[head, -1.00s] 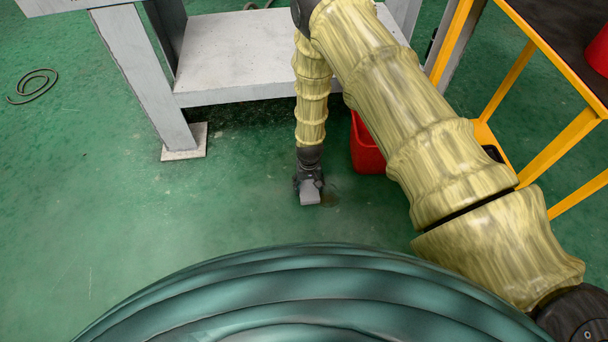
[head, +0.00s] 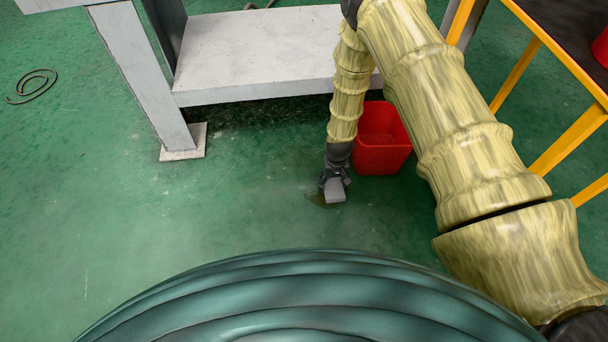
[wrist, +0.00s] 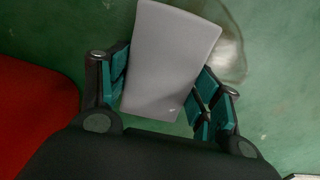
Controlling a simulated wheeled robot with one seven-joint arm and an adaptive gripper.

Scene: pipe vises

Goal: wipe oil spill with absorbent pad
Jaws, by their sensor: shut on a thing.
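My gripper (head: 333,180) points down at the floor in the head view. It is shut on a grey absorbent pad (head: 335,191), which is at or just above the floor; I cannot tell if it touches. In the wrist view the pad (wrist: 172,58) sits between the teal finger pads of my gripper (wrist: 163,98). The oil spill (head: 316,198) is a small dark brownish patch on the green floor, left of the pad and partly hidden by it. In the wrist view a shiny patch of it (wrist: 230,50) shows beside the pad's far right corner.
A red bin (head: 382,150) stands on the floor close to the right of my gripper. A grey workbench (head: 260,55) with a low shelf is behind. A yellow-framed cart (head: 570,140) is at the right. A coiled hose (head: 33,85) lies far left.

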